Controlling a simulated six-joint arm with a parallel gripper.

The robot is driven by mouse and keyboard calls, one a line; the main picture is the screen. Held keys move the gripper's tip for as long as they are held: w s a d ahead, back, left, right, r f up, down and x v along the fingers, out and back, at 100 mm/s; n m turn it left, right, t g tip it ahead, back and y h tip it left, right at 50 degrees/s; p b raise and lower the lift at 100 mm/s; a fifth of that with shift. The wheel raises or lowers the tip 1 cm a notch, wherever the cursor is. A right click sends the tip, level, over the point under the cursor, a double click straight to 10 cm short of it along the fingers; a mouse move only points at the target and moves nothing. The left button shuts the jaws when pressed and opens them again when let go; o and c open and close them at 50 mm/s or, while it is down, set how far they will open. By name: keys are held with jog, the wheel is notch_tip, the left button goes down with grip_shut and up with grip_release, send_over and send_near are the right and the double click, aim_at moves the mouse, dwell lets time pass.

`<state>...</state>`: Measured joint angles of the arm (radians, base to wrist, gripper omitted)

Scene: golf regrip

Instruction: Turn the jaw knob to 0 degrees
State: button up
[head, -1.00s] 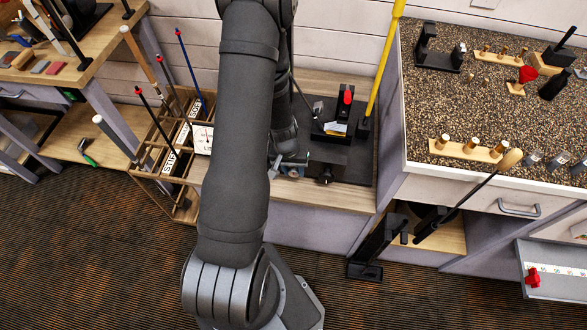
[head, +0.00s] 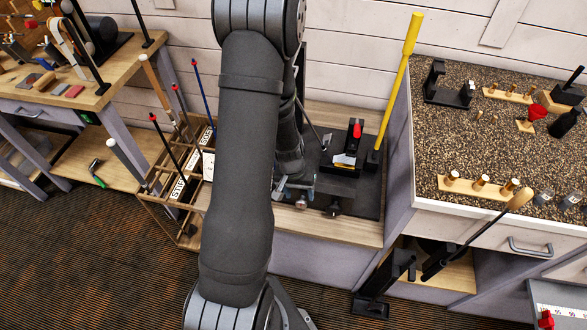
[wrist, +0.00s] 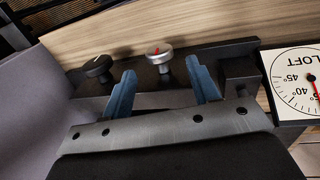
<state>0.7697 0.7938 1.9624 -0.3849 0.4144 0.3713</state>
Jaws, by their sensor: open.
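Two knobs sit side by side on a dark fixture on the bench. In the wrist view, one is a silver knob (wrist: 158,53) with a red mark, and the other is a black knob (wrist: 97,67) with a pale mark. I cannot tell by label which is the jaw knob. My gripper (wrist: 160,68) has two blue fingers spread apart, with the silver knob showing in the gap near the fingertips; contact is not visible. In the head view, my gripper (head: 292,186) is low at the fixture's front, partly hidden by my arm. The silver knob (head: 301,202) and dark knob (head: 334,208) show there.
A loft gauge (wrist: 298,84) with a red needle stands close right of the fingers in the wrist view. A club rack (head: 165,190) is left, and a gravel-topped bench (head: 470,135) is right.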

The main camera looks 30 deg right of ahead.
aim_at(302, 200)
notch_tip(302, 200, up, 12)
jog(key=w+a, duration=0.1)
jog(key=shift+w+a+r, duration=0.15)
jog(key=shift+a+r, duration=0.05)
jog(key=shift+r, duration=0.05)
dwell(0.6)
jog(key=f, duration=0.5)
jog(key=s+d+f, duration=0.1)
jog(key=f, duration=0.5)
jog(key=d+f, duration=0.1)
jog(key=f, duration=0.4)
jog(key=shift+s+f, duration=0.35)
jog(key=shift+s, duration=0.05)
jog(key=shift+r, duration=0.1)
jog(key=shift+f, duration=0.5)
jog(key=shift+s+r+y, duration=0.1)
jog(key=shift+r+y, duration=0.05)
jog(key=shift+y, duration=0.15)
dwell(1.8)
jog(key=shift+t+y, duration=0.3)
jog(key=shift+t, duration=0.3)
jog(key=shift+r, duration=3.7)
